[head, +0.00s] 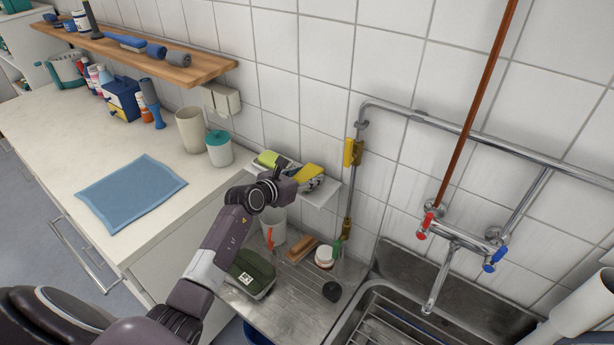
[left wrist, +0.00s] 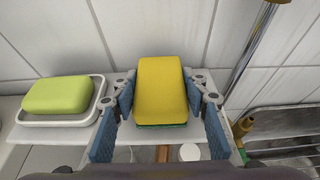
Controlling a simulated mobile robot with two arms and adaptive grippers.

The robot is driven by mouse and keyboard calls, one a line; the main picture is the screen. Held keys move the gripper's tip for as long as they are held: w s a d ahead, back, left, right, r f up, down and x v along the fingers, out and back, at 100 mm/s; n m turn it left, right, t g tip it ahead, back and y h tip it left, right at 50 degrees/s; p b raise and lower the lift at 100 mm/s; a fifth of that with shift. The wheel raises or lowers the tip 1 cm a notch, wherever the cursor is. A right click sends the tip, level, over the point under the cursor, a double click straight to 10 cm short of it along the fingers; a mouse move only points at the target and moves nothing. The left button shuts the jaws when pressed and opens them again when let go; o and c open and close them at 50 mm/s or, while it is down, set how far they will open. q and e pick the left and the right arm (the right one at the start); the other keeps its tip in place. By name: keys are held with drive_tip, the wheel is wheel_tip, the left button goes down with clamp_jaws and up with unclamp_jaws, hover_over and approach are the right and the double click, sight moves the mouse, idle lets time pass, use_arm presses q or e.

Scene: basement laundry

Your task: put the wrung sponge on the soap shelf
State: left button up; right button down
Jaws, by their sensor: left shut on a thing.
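The sponge (head: 308,172), yellow with a green underside, is in my left gripper (head: 312,183) at the white soap shelf (head: 325,196) on the tiled wall. In the left wrist view the sponge (left wrist: 161,88) sits between the two blue-padded fingers, and the gripper (left wrist: 162,100) is shut on it. The sponge is over the shelf (left wrist: 60,133), right of the green soap in its white dish (left wrist: 62,101). I cannot tell whether its underside touches the shelf. My right gripper is not in view.
A brass-valved pipe (head: 352,152) runs right of the shelf. A teal-lidded canister (head: 219,150) stands left on the counter.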

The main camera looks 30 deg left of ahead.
use_arm(q)
drive_tip(key=shift+f, duration=0.2)
drive_tip(key=shift+f, duration=0.2)
drive_tip(key=o, duration=0.8)
drive_tip(key=shift+r, duration=0.15)
drive_tip(key=shift+s+r, duration=0.1)
drive_tip(key=b+v, duration=0.1)
drive_tip(key=v, duration=1)
drive_tip(key=shift+s+r, duration=0.1)
drive_tip(key=shift+s, duration=0.3)
